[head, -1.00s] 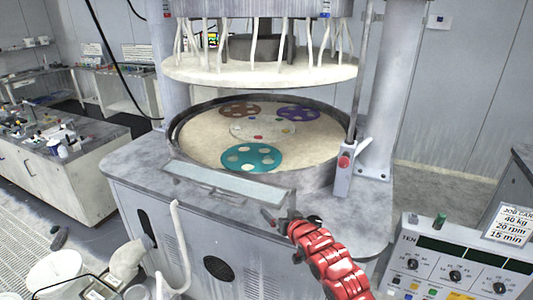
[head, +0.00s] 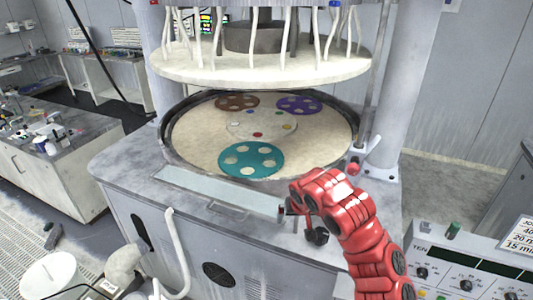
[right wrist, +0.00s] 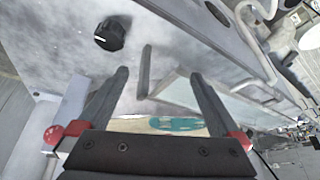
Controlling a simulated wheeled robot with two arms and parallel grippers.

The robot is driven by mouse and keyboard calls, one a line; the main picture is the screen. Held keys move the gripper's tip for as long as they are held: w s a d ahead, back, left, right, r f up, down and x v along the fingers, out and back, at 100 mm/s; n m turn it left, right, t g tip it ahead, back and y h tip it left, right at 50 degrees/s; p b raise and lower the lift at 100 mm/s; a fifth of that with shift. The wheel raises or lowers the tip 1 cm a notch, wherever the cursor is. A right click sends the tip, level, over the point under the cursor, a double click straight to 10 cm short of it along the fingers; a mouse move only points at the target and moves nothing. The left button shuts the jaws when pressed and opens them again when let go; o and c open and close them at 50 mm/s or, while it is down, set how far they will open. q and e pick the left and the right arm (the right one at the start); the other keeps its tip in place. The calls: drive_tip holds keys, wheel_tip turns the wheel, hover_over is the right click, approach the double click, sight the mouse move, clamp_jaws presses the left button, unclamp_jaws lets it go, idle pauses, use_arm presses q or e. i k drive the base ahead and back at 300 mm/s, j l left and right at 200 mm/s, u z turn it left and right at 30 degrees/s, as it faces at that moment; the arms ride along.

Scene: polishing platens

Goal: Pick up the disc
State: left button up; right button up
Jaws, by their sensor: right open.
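A teal disc (head: 251,171) with several holes lies flat at the near side of the round pale platen (head: 200,150). A brown disc (head: 237,108) and a purple disc (head: 299,97) of the same kind lie at the far side. Several small coloured pieces sit around the platen's middle. My right gripper (head: 284,210) is open and empty, in front of the platen over the machine's front ledge, apart from every disc. The right wrist view shows its spread fingers (right wrist: 158,76) and part of the teal disc (right wrist: 177,124). My left gripper is out of view.
A white upper plate (head: 260,68) with hanging hoses is above the platen, leaving a gap. A raised rim (head: 170,150) surrounds the platen. A pale panel (head: 215,190) lies in front. A control box (head: 465,265) stands at the lower right.

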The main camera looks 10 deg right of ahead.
sight(268, 162)
drive_tip(key=i, duration=1.25)
